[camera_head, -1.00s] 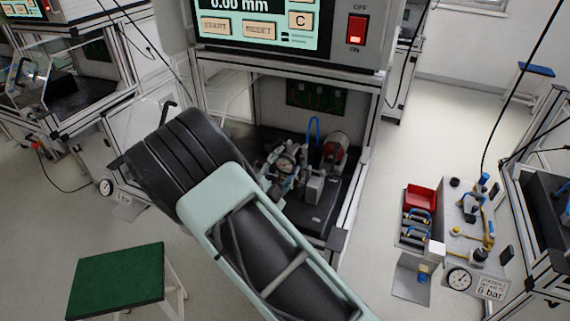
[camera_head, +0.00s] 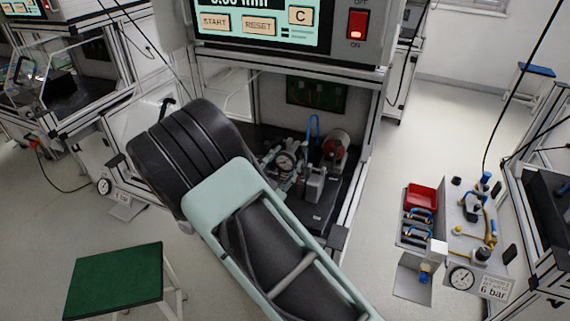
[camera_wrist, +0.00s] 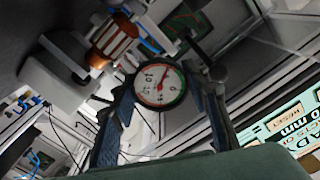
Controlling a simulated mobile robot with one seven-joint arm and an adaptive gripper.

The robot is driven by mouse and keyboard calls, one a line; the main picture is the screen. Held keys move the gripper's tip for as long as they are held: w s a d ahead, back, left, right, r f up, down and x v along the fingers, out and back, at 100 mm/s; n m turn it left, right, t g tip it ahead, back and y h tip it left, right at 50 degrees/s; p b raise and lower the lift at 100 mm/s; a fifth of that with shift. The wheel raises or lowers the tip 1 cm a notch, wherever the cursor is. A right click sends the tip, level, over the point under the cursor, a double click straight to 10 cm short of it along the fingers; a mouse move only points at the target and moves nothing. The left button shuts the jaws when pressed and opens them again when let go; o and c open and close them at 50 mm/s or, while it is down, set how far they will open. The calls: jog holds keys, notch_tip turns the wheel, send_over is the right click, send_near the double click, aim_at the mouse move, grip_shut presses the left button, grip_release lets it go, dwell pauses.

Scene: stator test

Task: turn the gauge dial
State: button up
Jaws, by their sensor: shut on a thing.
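The gauge dial (camera_wrist: 160,85) is round with a white face, a coloured rim and a red needle. It sits between the two fingers of my gripper (camera_wrist: 162,77) in the wrist view, one finger on each side. My gripper is shut on it. The dial also shows small in the head view (camera_head: 284,162), on the fixture inside the test bench, right of my arm. My arm hides most of my gripper there.
A red and metal part (camera_head: 337,146) and grey blocks stand close right of the dial. The bench frame (camera_head: 362,165) bounds the space. A display panel (camera_head: 258,25) with a red switch (camera_head: 356,25) is above. A green stool (camera_head: 115,280) stands at lower left.

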jog(key=n, duration=0.3)
jog(key=shift+n, duration=0.4)
jog(key=n, duration=0.4)
jog(key=shift+n, duration=0.3)
jog(key=n+p, duration=0.1)
jog(key=n, duration=0.3)
jog(key=shift+p, duration=0.3)
jog(key=shift+n+p, duration=0.5)
jog(key=shift+n, duration=1.6)
jog(key=o, duration=0.9)
